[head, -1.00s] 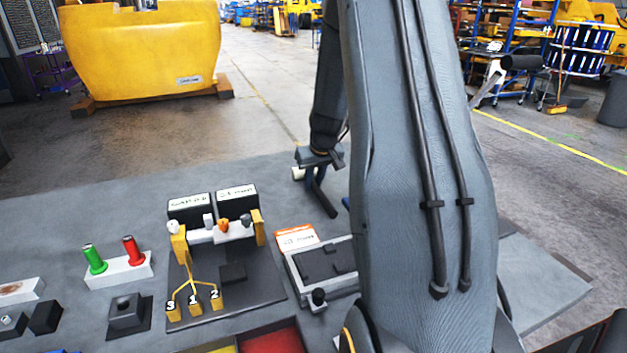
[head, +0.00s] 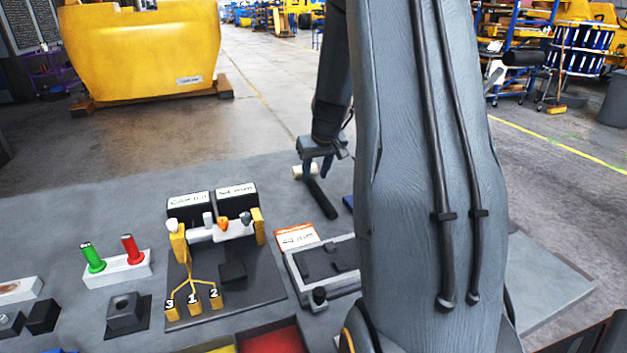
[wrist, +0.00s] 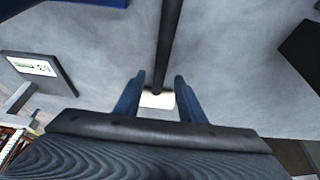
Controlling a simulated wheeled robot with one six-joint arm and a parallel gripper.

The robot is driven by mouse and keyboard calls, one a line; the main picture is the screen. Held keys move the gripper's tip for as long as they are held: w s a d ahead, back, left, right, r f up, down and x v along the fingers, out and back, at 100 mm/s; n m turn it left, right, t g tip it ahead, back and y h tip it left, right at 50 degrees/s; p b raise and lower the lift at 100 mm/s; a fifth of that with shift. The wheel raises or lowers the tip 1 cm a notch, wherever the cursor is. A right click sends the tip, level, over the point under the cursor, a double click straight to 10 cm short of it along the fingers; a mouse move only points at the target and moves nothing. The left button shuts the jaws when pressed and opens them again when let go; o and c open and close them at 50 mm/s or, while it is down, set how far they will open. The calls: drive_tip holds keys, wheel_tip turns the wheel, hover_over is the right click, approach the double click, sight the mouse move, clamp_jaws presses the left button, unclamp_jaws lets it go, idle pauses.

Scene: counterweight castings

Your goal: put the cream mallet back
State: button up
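The mallet lies on the grey table at its far side. Its cream head (head: 304,171) and dark handle (head: 321,198) show in the head view, the handle slanting toward the front right. In the wrist view the dark handle (wrist: 170,40) comes down from the top edge to the cream head (wrist: 157,99). My gripper (head: 318,165) is just above the head end. In the wrist view its two blue fingers (wrist: 160,76) are apart, with the handle passing between them. I cannot tell whether either finger touches the mallet.
A grey tray (head: 290,272) with an orange-edged label card (head: 297,237) stands nearer, beside a stand with black label boxes (head: 236,201). A blue item (head: 348,203) lies right of the mallet.

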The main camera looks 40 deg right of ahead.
sight(319, 190)
drive_tip(key=d+b+v, duration=0.1)
drive_tip(key=v, duration=0.7)
drive_tip(key=shift+s+a+r+b, duration=0.2)
drive_tip(key=shift+a+r+b, duration=0.15)
drive_tip(key=shift+a, duration=0.2)
